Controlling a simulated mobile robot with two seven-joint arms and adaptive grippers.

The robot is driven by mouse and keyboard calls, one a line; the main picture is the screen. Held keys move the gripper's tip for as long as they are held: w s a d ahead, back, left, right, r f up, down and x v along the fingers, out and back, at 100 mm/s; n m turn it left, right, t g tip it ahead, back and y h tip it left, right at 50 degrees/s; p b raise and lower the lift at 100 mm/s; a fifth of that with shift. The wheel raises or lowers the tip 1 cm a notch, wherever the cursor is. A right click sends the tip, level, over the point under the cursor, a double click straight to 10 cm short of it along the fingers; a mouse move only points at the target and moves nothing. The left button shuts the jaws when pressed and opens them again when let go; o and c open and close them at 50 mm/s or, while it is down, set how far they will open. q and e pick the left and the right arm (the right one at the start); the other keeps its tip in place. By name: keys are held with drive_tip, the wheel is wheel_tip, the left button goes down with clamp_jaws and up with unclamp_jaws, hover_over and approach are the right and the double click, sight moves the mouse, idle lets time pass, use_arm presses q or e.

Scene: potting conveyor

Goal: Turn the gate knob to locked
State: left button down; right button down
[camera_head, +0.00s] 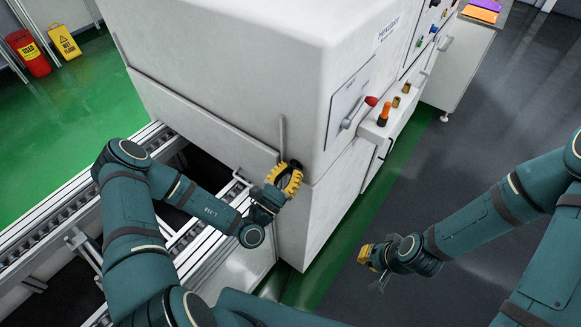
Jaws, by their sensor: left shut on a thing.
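My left gripper (289,178), with yellow fingers, is at the white machine's lower side panel, close to the vertical corner. It is shut on a dark part there, which I take to be the gate knob; the fingers cover most of it, so its pointing direction and any lock marking cannot be read. A thin upright grey bar (282,134) stands on the panel just above the gripper. My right gripper (368,255) is in free space to the right of the machine, apart from everything; its fingers are too small and side-on to judge.
The white machine (225,75) fills the middle. A roller conveyor (60,208) runs into its left side. A ledge with a red-knobbed lever (371,101) and an orange-black knob (384,112) juts from its right face. Open grey floor (480,125) lies to the right.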

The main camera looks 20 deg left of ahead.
use_arm(q)
drive_tip(key=shift+r+n, duration=0.1)
drive_tip(key=shift+n, duration=0.2)
drive_tip(key=c, duration=1)
unclamp_jaws()
drive_tip(key=v, duration=1.2)
drive_tip(key=shift+d, duration=0.1)
